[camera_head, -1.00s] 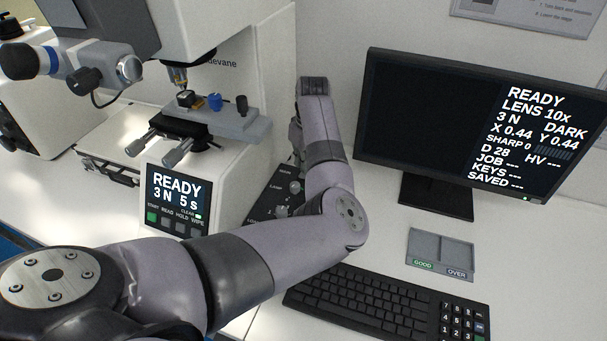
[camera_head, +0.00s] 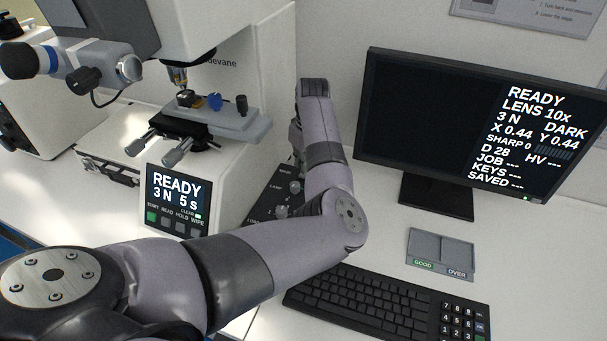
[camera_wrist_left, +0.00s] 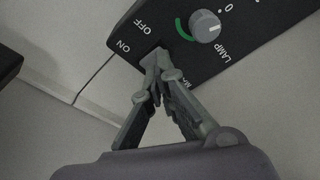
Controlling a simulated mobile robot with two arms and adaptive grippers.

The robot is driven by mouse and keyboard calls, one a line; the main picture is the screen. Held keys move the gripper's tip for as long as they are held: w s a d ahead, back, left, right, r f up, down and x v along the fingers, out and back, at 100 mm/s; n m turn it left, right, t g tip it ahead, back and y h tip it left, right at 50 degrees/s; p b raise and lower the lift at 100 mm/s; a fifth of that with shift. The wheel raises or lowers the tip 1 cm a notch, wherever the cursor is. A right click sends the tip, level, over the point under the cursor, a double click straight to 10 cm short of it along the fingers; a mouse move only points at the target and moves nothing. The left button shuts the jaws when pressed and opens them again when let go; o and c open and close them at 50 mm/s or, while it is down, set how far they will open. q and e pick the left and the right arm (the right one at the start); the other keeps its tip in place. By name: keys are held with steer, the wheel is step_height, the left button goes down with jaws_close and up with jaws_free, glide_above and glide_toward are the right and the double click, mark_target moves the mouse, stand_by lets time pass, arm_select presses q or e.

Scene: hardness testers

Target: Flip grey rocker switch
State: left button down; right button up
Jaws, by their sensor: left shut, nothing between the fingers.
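The black control panel (camera_wrist_left: 235,35) carries the labels ON, OFF and LAMP. My left gripper (camera_wrist_left: 154,62) is shut and empty, with its fingertips at the panel's edge beside the ON and OFF labels. The grey rocker switch is not clearly seen; the fingertips cover the spot between those labels. In the head view the control panel (camera_head: 268,207) is partly hidden behind my left arm, and the fingertips cannot be made out there. My right gripper is not in view.
A grey lamp knob (camera_wrist_left: 205,26) with a green arc is close to the fingertips. The tester's stage (camera_head: 240,127) and status screen (camera_head: 178,195) stand left of my arm. A monitor (camera_head: 430,130) reading READY and DARK, a keyboard (camera_head: 370,300) and a sorting tray (camera_head: 440,250) are to the right.

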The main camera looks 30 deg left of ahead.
arm_select(q)
steer(key=shift+f, duration=1.05)
stand_by(0.4)
step_height(320, 180, up, 7)
steer(key=p, duration=0.7)
steer(key=shift+r+p, duration=0.1)
steer(key=shift+p, duration=0.25)
